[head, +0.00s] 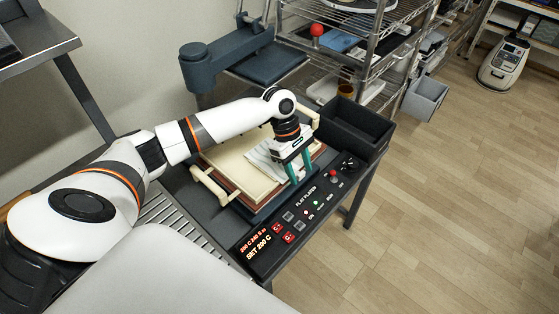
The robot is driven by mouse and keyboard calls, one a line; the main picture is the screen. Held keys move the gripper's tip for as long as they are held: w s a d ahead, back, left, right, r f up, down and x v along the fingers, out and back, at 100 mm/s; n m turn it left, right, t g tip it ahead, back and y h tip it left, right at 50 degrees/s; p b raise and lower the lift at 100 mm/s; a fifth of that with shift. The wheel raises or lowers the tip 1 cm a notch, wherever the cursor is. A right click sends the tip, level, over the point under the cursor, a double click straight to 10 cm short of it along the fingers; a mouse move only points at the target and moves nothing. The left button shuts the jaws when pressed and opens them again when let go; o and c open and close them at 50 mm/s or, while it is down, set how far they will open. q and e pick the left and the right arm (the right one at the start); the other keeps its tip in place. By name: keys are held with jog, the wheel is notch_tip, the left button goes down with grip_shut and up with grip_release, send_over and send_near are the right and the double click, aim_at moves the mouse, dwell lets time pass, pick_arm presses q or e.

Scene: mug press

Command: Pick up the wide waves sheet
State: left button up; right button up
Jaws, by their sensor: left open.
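A pale tray (228,168) with cream handles sits on the flat platen press. A whitish-grey sheet (262,162) lies in it, partly covered by my left arm and gripper. Faint marks show on the sheet, but they are too small to tell as waves. My left gripper (299,170) points down at the sheet's right side, with its two teal fingers apart. I cannot tell whether the fingers touch the sheet. My right gripper is out of view.
A control panel (300,217) with a lit display and buttons runs along the press's front. A dark open bin (354,130) stands right of the tray. The raised press arm (222,55) is behind. Wire shelves (390,60) stand at the back; the floor at right is clear.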

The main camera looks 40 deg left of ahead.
pick_arm(q)
jog(key=c, duration=1.1)
jog(key=shift+o, duration=0.2)
